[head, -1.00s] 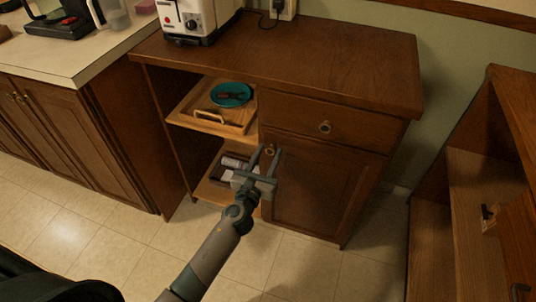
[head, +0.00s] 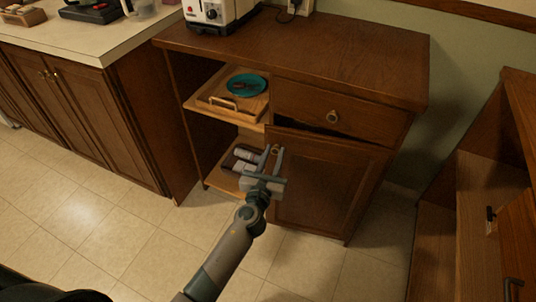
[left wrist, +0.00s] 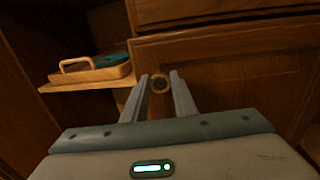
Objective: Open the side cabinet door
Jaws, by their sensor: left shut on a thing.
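The side cabinet door (head: 325,185) is a dark wooden panel at the lower right of the cabinet. A dark gap shows along its top edge, so it stands slightly ajar. My right gripper is not in view.
Open shelves at left hold a wooden tray (head: 233,106) with a teal plate (head: 246,84), and bottles (head: 244,157) below. A toaster (head: 216,12) stands on top. Another wooden cabinet (head: 480,200) is at right; tiled floor lies between.

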